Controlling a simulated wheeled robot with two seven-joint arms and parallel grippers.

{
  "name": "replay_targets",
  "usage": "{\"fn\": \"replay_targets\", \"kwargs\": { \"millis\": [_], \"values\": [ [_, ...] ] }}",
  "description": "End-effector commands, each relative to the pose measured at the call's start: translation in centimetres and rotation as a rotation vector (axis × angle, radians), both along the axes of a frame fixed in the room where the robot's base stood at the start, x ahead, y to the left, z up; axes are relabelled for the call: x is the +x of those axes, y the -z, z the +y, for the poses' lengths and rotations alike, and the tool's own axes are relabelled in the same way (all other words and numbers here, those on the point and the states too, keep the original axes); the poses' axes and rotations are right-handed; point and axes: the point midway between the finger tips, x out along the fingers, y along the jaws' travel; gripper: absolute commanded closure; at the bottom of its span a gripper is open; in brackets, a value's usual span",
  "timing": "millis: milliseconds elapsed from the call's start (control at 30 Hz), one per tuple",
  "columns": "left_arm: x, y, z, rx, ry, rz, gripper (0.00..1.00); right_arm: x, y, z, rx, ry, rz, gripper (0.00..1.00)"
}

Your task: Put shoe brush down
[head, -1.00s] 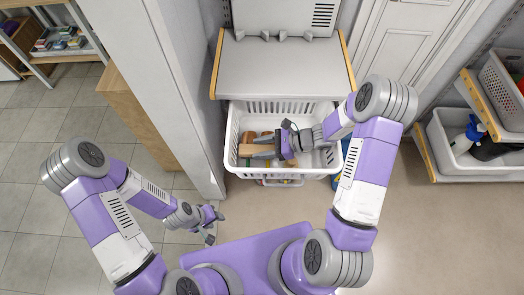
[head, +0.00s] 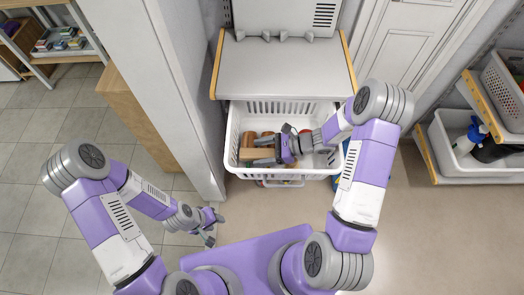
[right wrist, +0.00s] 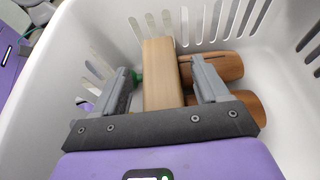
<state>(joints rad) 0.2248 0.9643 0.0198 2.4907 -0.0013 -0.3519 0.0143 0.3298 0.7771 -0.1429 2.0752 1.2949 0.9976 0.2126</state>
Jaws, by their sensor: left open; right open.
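The shoe brush, seen as a long light-wood block (right wrist: 162,75), lies inside the white basket (right wrist: 60,65). In the right wrist view it runs between the fingers of my right gripper (right wrist: 162,85), with a gap on each side. Its bristles are hidden. Darker brown wooden pieces (right wrist: 222,66) with rounded sides lie right beside it. In the head view my right gripper (head: 264,151) reaches into the basket (head: 232,150) from the right and is open. My left gripper (head: 214,229) is open and empty, low at the left, outside the basket.
A grey shelf (head: 285,70) sits above and behind the basket. A wall edge (head: 165,90) stands close on the left. White bins (head: 450,165) with bottles are on the right rack. Something green (right wrist: 136,78) shows behind the left finger.

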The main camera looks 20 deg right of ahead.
Motion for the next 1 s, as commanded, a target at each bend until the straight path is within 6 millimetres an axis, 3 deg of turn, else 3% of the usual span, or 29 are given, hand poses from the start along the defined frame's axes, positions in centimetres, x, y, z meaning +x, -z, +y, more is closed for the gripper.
{"fn": "replay_targets", "kwargs": {
  "millis": [167,600,800,1000],
  "values": [
    [0.0,-0.8,0.0,0.0,0.0,0.0,0.57,-0.2,-1.1,-1.2,-0.001,0.005,-0.002,0.26],
    [0.0,-2.9,0.0,0.0,0.0,0.0,0.57,-2.5,-4.4,-9.1,-0.001,0.003,-0.001,0.26],
    [0.0,-3.2,0.0,0.0,0.0,0.0,0.57,-3.1,-5.0,-10.6,-0.001,0.001,0.0,0.26],
    [0.0,-3.1,0.0,0.0,0.0,0.0,0.57,-3.1,-5.0,-10.7,0.0,0.0,0.0,0.26]
  ]
}}
